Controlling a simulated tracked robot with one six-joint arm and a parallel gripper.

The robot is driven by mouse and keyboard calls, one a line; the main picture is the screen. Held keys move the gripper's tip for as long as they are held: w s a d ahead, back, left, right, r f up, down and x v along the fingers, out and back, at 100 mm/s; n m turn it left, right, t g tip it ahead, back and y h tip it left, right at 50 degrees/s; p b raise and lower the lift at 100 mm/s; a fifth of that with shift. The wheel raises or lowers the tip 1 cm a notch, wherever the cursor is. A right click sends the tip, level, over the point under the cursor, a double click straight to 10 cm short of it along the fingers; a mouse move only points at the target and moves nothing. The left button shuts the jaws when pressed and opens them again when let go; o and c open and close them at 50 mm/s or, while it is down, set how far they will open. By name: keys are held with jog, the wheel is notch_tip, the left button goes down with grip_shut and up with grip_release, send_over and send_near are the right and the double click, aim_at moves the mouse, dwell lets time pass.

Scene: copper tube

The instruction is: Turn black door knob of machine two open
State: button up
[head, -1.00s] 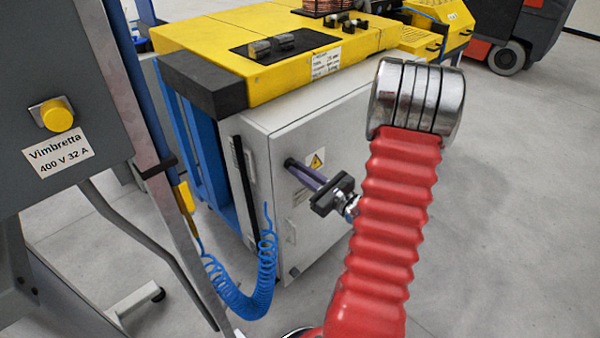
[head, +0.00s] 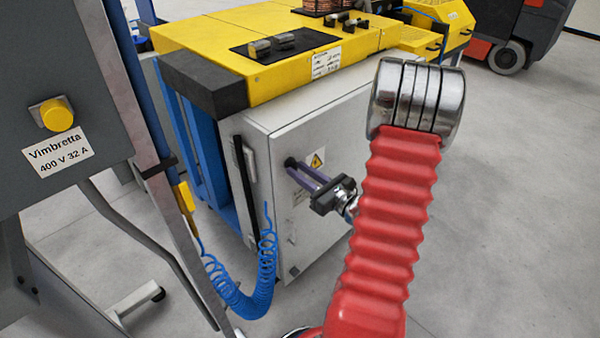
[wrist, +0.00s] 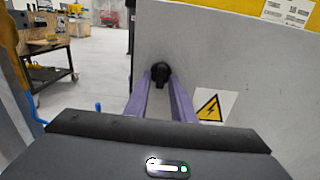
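The black door knob (wrist: 160,72) sits on the grey door (wrist: 225,60) of machine two, left of the yellow warning sign. It also shows in the head view (head: 290,162) near the door's upper left edge. My gripper (head: 289,165) reaches the knob with its two purple fingers. In the wrist view my gripper (wrist: 160,80) has one fingertip on each side of the knob, and the knob fills the narrow gap, so it looks shut on it. The knob's sides are partly hidden by the fingers. The door looks closed.
A coiled blue hose (head: 262,285) hangs left of the door. A dark grey cabinet (head: 70,110) with a yellow button stands close on the left.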

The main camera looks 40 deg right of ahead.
jog(key=shift+o, duration=0.7)
jog(key=shift+r, duration=0.1)
jog(key=shift+s, duration=0.1)
jog(key=shift+s+d, duration=0.1)
jog(key=shift+s, duration=0.45)
jog(key=s, duration=1.2)
jog(key=shift+s, duration=0.25)
jog(key=shift+d, duration=0.1)
